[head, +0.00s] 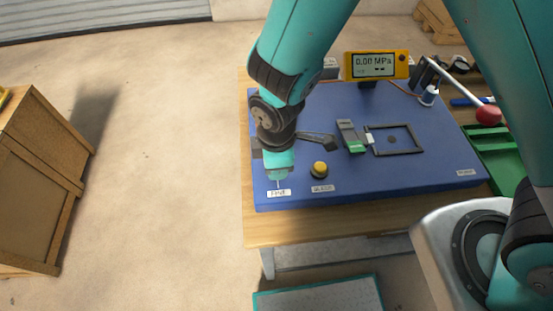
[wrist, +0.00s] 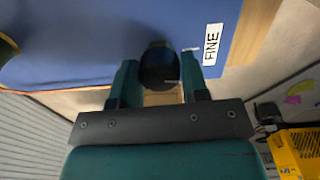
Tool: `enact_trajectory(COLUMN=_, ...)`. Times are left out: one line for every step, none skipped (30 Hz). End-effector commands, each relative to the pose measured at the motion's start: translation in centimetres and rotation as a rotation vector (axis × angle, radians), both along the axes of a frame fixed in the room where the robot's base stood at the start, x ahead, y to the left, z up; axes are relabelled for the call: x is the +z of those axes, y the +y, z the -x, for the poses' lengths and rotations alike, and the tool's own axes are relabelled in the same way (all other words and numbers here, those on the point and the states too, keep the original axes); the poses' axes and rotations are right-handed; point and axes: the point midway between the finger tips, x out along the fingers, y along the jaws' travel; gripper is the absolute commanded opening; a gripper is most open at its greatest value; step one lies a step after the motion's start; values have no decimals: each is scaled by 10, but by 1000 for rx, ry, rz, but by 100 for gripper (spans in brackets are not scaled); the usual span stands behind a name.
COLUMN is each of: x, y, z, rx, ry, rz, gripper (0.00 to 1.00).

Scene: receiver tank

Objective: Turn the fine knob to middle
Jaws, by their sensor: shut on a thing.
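The fine knob (wrist: 159,66) is a dark round knob on the blue panel (wrist: 70,45), seen in the wrist view between the two fingers of my gripper (wrist: 158,76). My gripper is shut on it. The white FINE label (wrist: 212,44) lies on the panel to the right of the knob, and a short white mark (wrist: 190,49) shows near the knob's right side. In the head view, my gripper (head: 279,172) is low over the panel's front left corner, just behind the FINE label (head: 279,193). My arm hides the knob there, and its pointing direction is unclear.
A yellow button (head: 319,168) stands close to the right of my gripper. A dark lever (head: 316,140) and a square frame (head: 398,140) are farther back. A display (head: 376,65) reads 0.00 MPa. A red-ended lever (head: 487,115) is at the right. A wooden crate (head: 40,180) stands left.

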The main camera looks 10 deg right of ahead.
Motion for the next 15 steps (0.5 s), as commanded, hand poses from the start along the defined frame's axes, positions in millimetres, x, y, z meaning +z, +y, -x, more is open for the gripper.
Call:
enact_trajectory(x=1, y=0, z=-1, rx=28, ry=-2, rz=-1, gripper=18)
enact_trajectory(x=1, y=0, z=-1, rx=44, ry=-2, rz=0, gripper=18)
enact_trajectory(x=1, y=0, z=-1, rx=66, ry=-2, rz=-1, gripper=18)
enact_trajectory(x=1, y=0, z=-1, rx=80, ry=-2, rz=-1, gripper=18)
enact_trajectory(x=1, y=0, z=-1, rx=94, ry=-2, rz=-1, gripper=18)
enact_trajectory(x=1, y=0, z=-1, rx=109, ry=-2, rz=-1, gripper=18)
enact_trajectory(x=1, y=0, z=-1, rx=121, ry=-3, rz=-1, gripper=18)
enact_trajectory(x=1, y=0, z=-1, rx=130, ry=-3, rz=0, gripper=18)
enact_trajectory(x=1, y=0, z=-1, rx=141, ry=-3, rz=-1, gripper=18)
enact_trajectory(x=1, y=0, z=-1, rx=149, ry=-3, rz=-1, gripper=18)
enact_trajectory(x=1, y=0, z=-1, rx=155, ry=-3, rz=0, gripper=18)
enact_trajectory(x=1, y=0, z=-1, rx=162, ry=-3, rz=-1, gripper=18)
enact_trajectory(x=1, y=0, z=-1, rx=166, ry=-3, rz=-1, gripper=18)
enact_trajectory(x=1, y=0, z=-1, rx=170, ry=-3, rz=-1, gripper=18)
enact_trajectory(x=1, y=0, z=-1, rx=174, ry=-3, rz=-1, gripper=18)
